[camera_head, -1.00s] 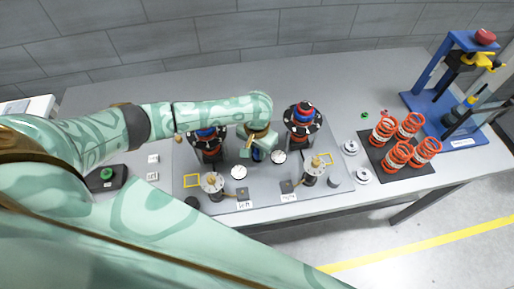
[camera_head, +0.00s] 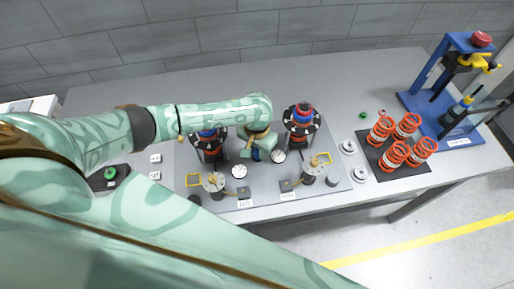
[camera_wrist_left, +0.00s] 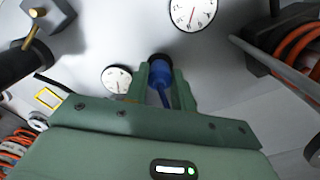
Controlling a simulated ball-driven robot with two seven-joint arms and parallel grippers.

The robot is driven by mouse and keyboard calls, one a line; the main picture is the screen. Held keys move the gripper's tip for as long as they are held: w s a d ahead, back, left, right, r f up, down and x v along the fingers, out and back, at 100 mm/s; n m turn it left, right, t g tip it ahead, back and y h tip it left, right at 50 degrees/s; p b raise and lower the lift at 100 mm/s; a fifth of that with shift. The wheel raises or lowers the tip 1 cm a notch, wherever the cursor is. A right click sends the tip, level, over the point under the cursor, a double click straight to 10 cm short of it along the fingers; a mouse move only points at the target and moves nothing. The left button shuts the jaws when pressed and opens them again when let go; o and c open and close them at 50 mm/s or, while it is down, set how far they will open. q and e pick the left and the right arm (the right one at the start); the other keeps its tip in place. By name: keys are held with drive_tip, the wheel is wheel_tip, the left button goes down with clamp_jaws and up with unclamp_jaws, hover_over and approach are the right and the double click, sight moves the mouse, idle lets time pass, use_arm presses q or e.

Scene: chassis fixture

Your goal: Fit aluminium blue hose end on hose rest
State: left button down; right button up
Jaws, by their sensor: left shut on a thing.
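My left gripper (camera_head: 254,154) is over the middle of the grey fixture plate, between two round dials. It is shut on the blue hose end (camera_wrist_left: 160,80), which shows between the fingers in the left wrist view (camera_wrist_left: 155,90). A dark round part (camera_wrist_left: 158,59) sits right at the far end of the blue piece. I cannot tell whether this is the hose rest, or whether the two touch. In the head view the hand and arm cover most of this spot. My right gripper is not in view.
Two tall stands with ringed black tops stand left (camera_head: 208,141) and right (camera_head: 302,121) of the hand. White dials (camera_head: 239,171) lie nearby. Orange coil springs (camera_head: 394,155) stand on a black mat at right, before a blue press (camera_head: 418,105). The rear table is clear.

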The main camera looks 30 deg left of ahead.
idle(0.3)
use_arm(q)
drive_tip(key=shift+p, duration=0.5)
drive_tip(key=shift+f, duration=0.1)
drive_tip(key=c, duration=1.1)
unclamp_jaws()
wheel_tip(320, 180, up, 7)
drive_tip(key=p, duration=0.9)
